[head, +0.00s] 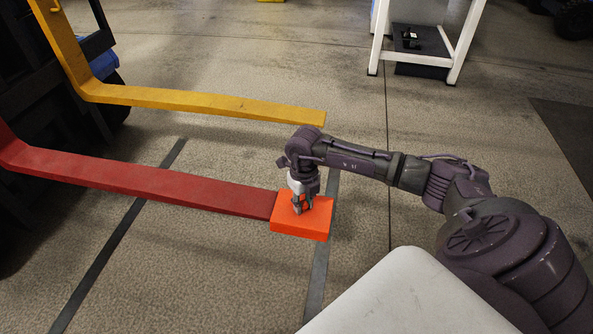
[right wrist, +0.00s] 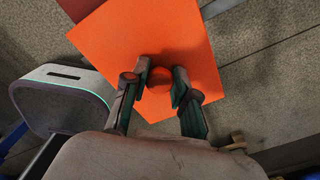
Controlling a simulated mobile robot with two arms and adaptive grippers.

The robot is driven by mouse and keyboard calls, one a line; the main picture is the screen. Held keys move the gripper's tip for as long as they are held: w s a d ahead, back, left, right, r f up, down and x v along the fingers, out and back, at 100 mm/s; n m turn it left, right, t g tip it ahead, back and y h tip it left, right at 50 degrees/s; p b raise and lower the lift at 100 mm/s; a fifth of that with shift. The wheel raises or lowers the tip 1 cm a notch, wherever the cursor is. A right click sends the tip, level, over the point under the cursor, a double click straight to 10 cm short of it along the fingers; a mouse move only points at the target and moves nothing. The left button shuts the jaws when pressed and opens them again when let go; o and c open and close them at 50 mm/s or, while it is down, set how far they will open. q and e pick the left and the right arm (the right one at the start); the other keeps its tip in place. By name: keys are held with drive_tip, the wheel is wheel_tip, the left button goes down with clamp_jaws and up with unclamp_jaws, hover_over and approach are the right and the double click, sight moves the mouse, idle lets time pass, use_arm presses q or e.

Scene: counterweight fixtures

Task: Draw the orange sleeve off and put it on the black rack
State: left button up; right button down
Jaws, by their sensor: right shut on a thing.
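The orange sleeve (head: 285,232) is a flat block at the free end of the red fork arm (head: 150,185), with the red bar running up to its left edge. It fills the middle of the right wrist view (right wrist: 190,40), with a round orange knob (right wrist: 159,78) on its face. My right gripper (head: 301,203) is over the sleeve, its fingers closed about the knob. My left gripper is not in view. No rack shows clearly; a black shelf-like piece (head: 420,40) sits under a white table, and I cannot tell whether it is the black rack.
A yellow fork arm (head: 200,103) runs parallel behind the red one, with a gap between them. Both join dark machinery (head: 45,95) at the left. A white-legged table (head: 465,45) stands at the back right. The floor between is mostly clear.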

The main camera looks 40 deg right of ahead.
sight(329, 213)
drive_tip(key=shift+s+d+p, duration=0.35)
drive_tip(key=shift+s+d, duration=0.5)
drive_tip(key=shift+s, duration=0.1)
drive_tip(key=shift+s+d, duration=0.15)
drive_tip(key=shift+s, duration=0.05)
drive_tip(key=shift+s+d, duration=0.4)
drive_tip(key=shift+s, duration=0.05)
drive_tip(key=shift+s+d+p, duration=0.65)
drive_tip(key=shift+s+d, duration=0.3)
drive_tip(key=shift+s, duration=0.15)
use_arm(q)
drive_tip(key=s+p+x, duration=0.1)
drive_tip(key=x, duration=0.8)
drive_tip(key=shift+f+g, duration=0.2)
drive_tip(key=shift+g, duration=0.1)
use_arm(e)
drive_tip(key=s+d, duration=0.3)
drive_tip(key=s, duration=0.1)
drive_tip(key=shift+s+d, duration=0.2)
drive_tip(key=shift+d, duration=0.15)
use_arm(q)
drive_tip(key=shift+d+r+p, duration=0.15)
drive_tip(key=shift+p, duration=0.2)
use_arm(e)
drive_tip(key=shift+r, duration=0.15)
